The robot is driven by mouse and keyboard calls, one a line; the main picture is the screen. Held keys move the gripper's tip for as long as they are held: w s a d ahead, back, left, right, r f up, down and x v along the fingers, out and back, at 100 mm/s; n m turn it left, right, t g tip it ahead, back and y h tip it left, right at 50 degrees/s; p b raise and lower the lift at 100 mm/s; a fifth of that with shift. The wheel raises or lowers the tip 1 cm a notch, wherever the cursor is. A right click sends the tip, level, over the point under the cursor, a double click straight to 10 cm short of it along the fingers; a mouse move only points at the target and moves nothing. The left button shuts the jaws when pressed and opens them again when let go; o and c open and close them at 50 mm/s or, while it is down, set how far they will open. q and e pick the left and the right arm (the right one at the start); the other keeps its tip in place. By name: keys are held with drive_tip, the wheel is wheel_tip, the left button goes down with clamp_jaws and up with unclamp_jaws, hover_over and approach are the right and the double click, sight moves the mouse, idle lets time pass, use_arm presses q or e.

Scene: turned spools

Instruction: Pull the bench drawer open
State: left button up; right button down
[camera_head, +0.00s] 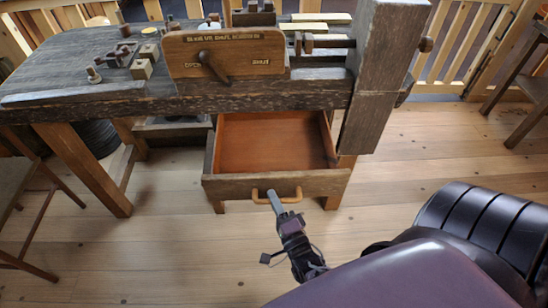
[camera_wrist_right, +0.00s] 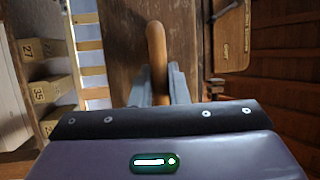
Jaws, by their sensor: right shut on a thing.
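The bench drawer (camera_head: 270,183) is pulled out under the workbench, and its empty reddish-brown inside shows in the head view. Its curved wooden handle (camera_head: 262,194) is on the front panel. My right gripper (camera_head: 274,198) is at the handle, with its fingers on it. In the right wrist view the handle (camera_wrist_right: 156,50) stands between the two grey fingers of my right gripper (camera_wrist_right: 158,85), which are shut on it. The drawer front (camera_wrist_right: 126,50) fills the middle of that view. My left gripper is in neither view.
The workbench (camera_head: 100,95) carries a wooden signboard with a lever (camera_head: 225,55), small wooden blocks (camera_head: 142,68) and a thick upright post (camera_head: 380,75). A stool (camera_head: 25,190) stands at the left. The plank floor (camera_head: 180,240) before the drawer is clear.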

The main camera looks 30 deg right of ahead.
drive_tip(key=c, duration=1.4)
unclamp_jaws()
drive_tip(key=shift+s+f, duration=0.15)
drive_tip(key=shift+s, duration=0.15)
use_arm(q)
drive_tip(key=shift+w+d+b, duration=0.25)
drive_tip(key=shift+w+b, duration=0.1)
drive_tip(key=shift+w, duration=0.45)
use_arm(e)
drive_tip(key=v, duration=0.7)
drive_tip(key=shift+s, duration=0.15)
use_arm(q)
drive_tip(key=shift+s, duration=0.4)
